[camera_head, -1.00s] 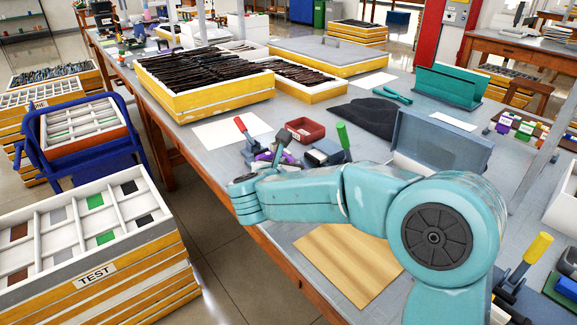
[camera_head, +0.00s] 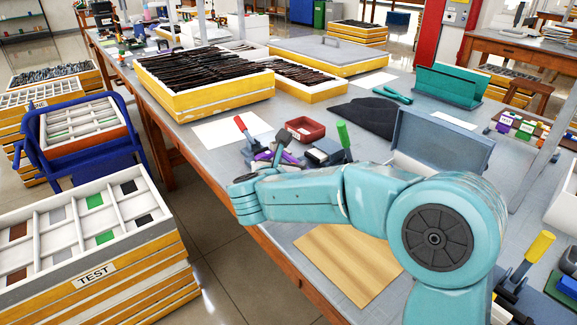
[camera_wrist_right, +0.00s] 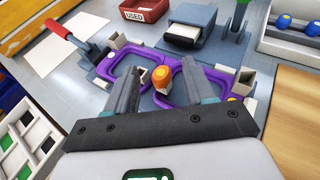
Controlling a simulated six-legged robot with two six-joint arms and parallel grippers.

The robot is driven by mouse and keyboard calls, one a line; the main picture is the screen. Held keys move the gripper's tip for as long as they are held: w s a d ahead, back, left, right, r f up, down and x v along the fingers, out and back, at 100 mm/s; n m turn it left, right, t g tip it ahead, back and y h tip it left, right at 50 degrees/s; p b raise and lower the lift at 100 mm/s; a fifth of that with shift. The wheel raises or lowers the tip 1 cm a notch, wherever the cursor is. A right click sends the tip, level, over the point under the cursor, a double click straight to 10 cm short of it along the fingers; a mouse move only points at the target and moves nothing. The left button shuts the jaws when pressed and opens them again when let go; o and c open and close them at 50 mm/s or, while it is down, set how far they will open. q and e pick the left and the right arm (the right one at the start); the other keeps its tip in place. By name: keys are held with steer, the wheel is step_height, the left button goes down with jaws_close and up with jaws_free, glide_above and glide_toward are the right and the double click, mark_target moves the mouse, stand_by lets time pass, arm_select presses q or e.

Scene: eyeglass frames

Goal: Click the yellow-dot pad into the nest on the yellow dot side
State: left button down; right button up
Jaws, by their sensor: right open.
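The purple eyeglass frame (camera_wrist_right: 208,86) lies in a grey and white holder on the bench in the right wrist view; in the head view only a bit of purple (camera_head: 264,156) shows past my arm. My right gripper (camera_wrist_right: 161,67) is open, its two dark fingers spread over the middle of the frame. A rounded orange-yellow piece (camera_wrist_right: 162,77) shows between the fingers, near the bridge; I cannot tell whether it is the pad or whether a finger touches it. A small yellow dot (camera_wrist_right: 232,99) shows at the frame's right side. The nest is not clearly visible.
A red-handled lever (camera_wrist_right: 58,29) stands left of the holder. A red bin (camera_head: 305,130) marked USED and a green-handled device (camera_head: 343,135) stand behind. A wooden board (camera_head: 345,262) lies on the bench to the right. A TEST crate (camera_head: 96,274) stands off the bench at left.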

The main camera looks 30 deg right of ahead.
step_height(320, 180, up, 7)
steer(key=p, duration=0.4)
stand_by(0.5)
stand_by(0.5)
